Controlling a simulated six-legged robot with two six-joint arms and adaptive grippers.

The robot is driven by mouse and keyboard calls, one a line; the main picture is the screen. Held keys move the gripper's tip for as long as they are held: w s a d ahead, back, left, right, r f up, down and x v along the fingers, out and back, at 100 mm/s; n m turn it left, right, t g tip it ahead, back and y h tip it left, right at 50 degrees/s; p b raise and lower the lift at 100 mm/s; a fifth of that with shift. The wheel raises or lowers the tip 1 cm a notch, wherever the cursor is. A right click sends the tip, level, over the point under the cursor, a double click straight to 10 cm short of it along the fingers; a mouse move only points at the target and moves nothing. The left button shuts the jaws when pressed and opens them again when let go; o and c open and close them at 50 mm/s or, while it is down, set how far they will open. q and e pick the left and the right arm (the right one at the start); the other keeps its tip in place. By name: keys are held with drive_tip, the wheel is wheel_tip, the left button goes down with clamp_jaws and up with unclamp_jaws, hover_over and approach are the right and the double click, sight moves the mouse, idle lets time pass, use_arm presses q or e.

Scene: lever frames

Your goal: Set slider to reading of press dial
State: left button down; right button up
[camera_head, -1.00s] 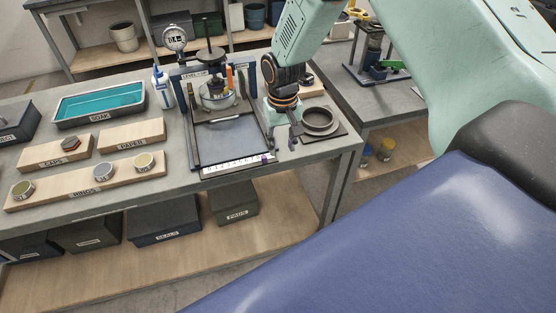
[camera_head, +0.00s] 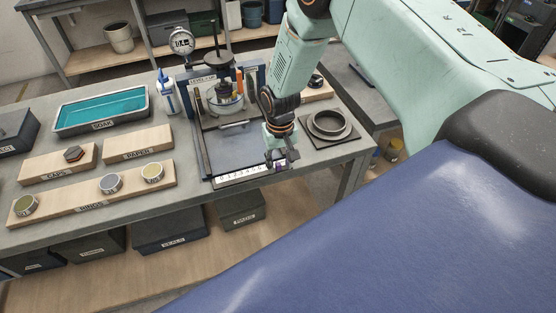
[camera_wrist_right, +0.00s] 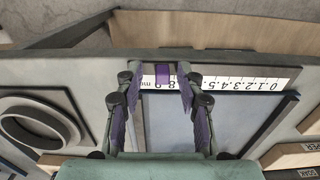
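The dial (camera_head: 181,41) stands on a post at the back left of the press (camera_head: 222,98); its reading is too small to tell surely. The white scale strip (camera_head: 240,176) runs along the press's front edge. The small purple slider (camera_head: 279,168) is at the strip's right end in the head view. In the right wrist view the slider (camera_wrist_right: 162,73) sits near the "mm" end of the scale (camera_wrist_right: 235,83). My right gripper (camera_wrist_right: 161,82) is open, with one finger on each side of the slider; contact is unclear. My left gripper is not in view.
A round ring on a dark square plate (camera_head: 346,138) lies right of the press. A teal-filled tray (camera_head: 60,125), wooden caps, paper and rings boards (camera_head: 120,205) and a glue bottle (camera_head: 166,95) are to the left. Bins fill the lower shelf.

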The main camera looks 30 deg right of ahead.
drive_tip(key=shift+w+a, duration=0.15)
drive_tip(key=shift+w, duration=0.05)
drive_tip(key=shift+c, duration=1.1)
drive_tip(key=shift+s, duration=0.15)
drive_tip(key=c, duration=0.5)
clamp_jaws()
